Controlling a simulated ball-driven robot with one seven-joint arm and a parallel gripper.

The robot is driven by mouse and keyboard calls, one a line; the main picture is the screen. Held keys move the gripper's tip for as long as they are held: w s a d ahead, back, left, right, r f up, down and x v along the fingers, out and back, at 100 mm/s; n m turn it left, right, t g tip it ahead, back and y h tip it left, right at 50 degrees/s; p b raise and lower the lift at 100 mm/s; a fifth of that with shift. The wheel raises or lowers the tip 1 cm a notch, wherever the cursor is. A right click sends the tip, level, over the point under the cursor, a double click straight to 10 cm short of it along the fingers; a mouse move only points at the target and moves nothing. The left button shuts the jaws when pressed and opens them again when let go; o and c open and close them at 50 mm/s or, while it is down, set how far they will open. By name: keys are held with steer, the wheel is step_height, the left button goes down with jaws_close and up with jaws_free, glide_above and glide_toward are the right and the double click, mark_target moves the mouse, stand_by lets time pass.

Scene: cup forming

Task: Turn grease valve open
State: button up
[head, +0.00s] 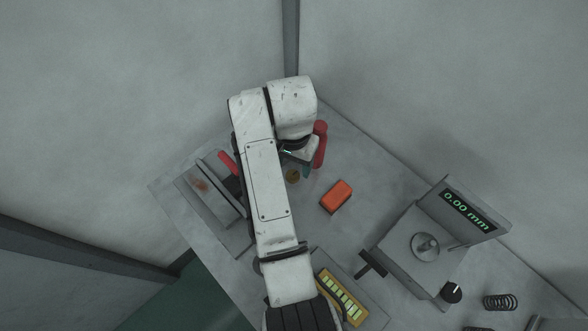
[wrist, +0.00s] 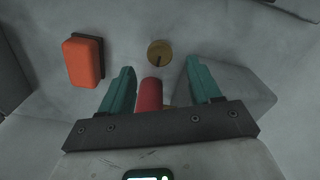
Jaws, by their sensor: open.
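A round brass knob (wrist: 159,48) with a dark bar across it, which looks like the grease valve, sits on the grey surface beyond my fingertips in the wrist view. In the head view the brass piece (head: 292,176) is beside my gripper (head: 304,163), partly covered by my arm. My gripper (wrist: 160,75) is open, its two teal fingers apart. A red cylinder (wrist: 150,95) shows between the fingers in the wrist view; I cannot tell whether they touch it. In the head view a red rounded piece (head: 320,145) is just right of my gripper.
An orange block (head: 338,197) lies right of the brass knob. A device with a 0.00 mm display (head: 467,212) and a coil spring (head: 499,302) are at the right. A grey plate unit with a red handle (head: 228,163) is at the left. A yellow-framed box (head: 341,297) is at the front.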

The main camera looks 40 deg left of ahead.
step_height(320, 180, down, 6)
steer(key=shift+s+f, duration=0.1)
stand_by(0.4)
steer(key=c, duration=1)
